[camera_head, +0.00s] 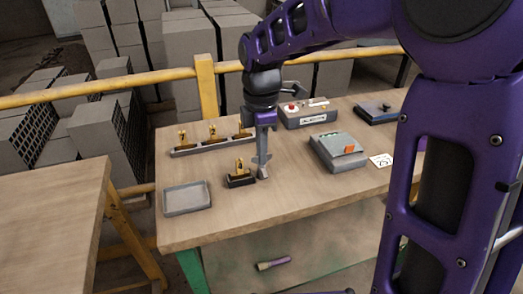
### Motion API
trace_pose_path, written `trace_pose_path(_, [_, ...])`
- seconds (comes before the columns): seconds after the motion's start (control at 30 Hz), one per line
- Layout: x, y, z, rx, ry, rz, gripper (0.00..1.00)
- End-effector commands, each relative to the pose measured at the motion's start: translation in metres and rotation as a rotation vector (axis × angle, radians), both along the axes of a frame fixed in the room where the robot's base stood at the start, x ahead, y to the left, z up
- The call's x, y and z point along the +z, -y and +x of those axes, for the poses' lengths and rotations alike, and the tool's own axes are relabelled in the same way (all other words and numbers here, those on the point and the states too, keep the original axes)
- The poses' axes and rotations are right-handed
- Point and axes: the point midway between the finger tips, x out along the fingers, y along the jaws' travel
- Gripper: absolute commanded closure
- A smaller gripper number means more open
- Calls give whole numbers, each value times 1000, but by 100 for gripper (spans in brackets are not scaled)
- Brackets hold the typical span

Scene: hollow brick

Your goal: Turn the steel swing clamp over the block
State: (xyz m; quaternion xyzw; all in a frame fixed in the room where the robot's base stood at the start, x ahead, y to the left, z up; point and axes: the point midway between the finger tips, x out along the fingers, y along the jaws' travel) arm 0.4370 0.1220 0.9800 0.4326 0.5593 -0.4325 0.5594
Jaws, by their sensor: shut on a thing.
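A small dark block (241,181) with an upright brass-coloured piece on it stands near the middle of the wooden table. My gripper (262,158) points down just to the right of the block. It is shut on a small grey steel part, which looks like the swing clamp (263,172), low beside the block's right end. The fingers partly hide the clamp, and its exact angle over the block is too small to tell.
A grey rack (212,146) with three brass-coloured pieces lies behind the block. An empty grey tray (187,197) is at left. A grey device (337,152), a red-buttoned box (304,113) and a dark case (378,112) stand at right. The front of the table is clear.

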Motion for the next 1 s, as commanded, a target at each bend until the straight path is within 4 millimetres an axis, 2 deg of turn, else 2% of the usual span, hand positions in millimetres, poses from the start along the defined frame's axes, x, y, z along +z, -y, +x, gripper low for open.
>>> trace_pose_path(0.37, [2,-1,0,-225,-1,0,100])
trace_pose_path(1.0, [1,-1,0,-832,0,0,100])
